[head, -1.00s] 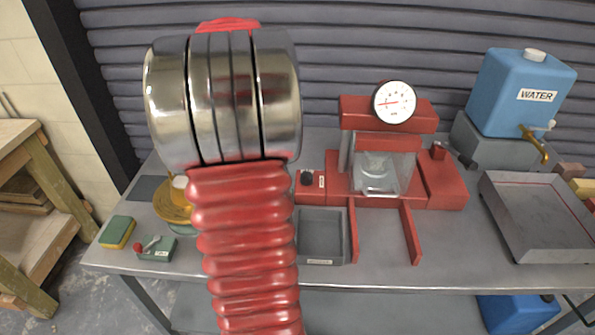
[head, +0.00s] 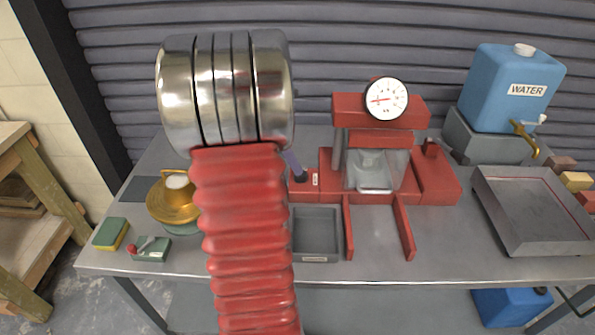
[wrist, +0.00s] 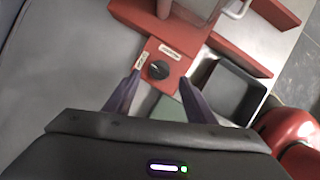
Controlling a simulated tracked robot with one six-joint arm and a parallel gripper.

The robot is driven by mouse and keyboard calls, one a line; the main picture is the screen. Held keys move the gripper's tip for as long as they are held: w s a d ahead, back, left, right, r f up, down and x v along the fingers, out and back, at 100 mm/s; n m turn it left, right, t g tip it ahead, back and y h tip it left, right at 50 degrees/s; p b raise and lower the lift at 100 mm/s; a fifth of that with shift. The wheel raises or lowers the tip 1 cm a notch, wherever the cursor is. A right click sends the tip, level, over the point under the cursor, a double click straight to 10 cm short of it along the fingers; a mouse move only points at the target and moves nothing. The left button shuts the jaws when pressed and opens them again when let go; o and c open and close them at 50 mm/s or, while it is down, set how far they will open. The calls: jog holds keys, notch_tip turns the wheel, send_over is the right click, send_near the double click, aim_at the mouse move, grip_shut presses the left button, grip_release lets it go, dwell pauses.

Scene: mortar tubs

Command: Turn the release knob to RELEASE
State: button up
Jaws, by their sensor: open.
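The release knob (wrist: 159,70) is a small black round knob on a red block of the press (wrist: 175,88). In the wrist view it lies between the tips of my gripper (wrist: 160,76), whose two purple fingers are apart on either side of it. I cannot tell whether they touch it. Two small white labels stand by the knob; their words are too small to read, and I cannot tell which one the knob points to. In the head view one purple finger (head: 292,163) reaches the knob, and my arm hides the rest of my gripper.
The red press (head: 437,178) with a dial gauge (head: 386,99) stands right of the knob. A grey tray (head: 316,232) sits in front of it. A gold dish (head: 168,205), a sponge (head: 111,233) and a small lever box (head: 151,249) lie left. A blue water tank (head: 515,88) stands far right.

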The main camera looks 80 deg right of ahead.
jog(key=x, duration=0.5)
jog(key=shift+s+d+f, duration=0.1)
jog(key=shift+f, duration=0.25)
jog(key=shift+c, duration=0.6)
jog(key=c, duration=0.9)
